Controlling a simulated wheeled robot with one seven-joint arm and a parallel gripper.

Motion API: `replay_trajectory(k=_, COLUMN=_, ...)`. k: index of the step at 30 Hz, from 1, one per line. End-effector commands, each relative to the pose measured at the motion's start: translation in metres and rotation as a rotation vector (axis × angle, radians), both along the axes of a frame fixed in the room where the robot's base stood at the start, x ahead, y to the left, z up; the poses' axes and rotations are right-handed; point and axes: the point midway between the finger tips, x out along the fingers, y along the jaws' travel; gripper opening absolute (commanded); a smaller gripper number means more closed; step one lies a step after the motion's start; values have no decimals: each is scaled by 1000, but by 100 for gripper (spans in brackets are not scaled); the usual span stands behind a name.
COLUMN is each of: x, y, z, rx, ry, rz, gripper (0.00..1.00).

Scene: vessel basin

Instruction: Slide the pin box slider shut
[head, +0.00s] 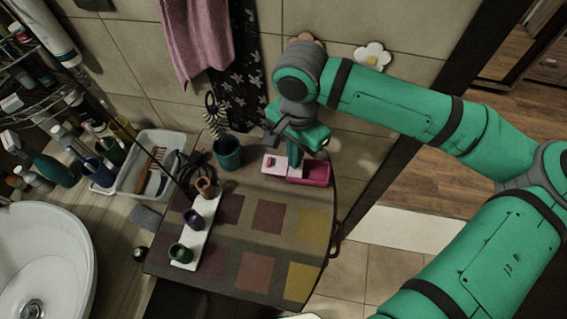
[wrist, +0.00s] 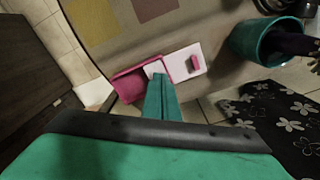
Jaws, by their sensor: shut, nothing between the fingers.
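The pin box is a small pink box (head: 309,175) at the back right of the patterned board, also in the wrist view (wrist: 127,86). Its white slider (head: 279,170) sticks out to the left in the head view, leaving the pink part uncovered. The slider carries a small pink knob and also shows in the wrist view (wrist: 181,67). My gripper (head: 295,163) is shut and empty, pointing down at the join between pink box and slider. In the wrist view my gripper (wrist: 162,84) hides part of that join. I cannot tell whether the fingertips touch the box.
A teal cup (head: 228,154) with a dark brush stands left of the slider. A white tray (head: 182,252) with several small pots lies on the board (head: 225,284). Dark and pink towels hang behind. The board's front right is clear.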

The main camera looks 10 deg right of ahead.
Motion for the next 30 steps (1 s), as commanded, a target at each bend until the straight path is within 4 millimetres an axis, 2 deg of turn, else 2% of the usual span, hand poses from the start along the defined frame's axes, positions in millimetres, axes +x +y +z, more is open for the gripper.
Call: replay_trajectory(k=30, x=0, y=0, z=-9, rx=0, ry=0, rz=0, gripper=0)
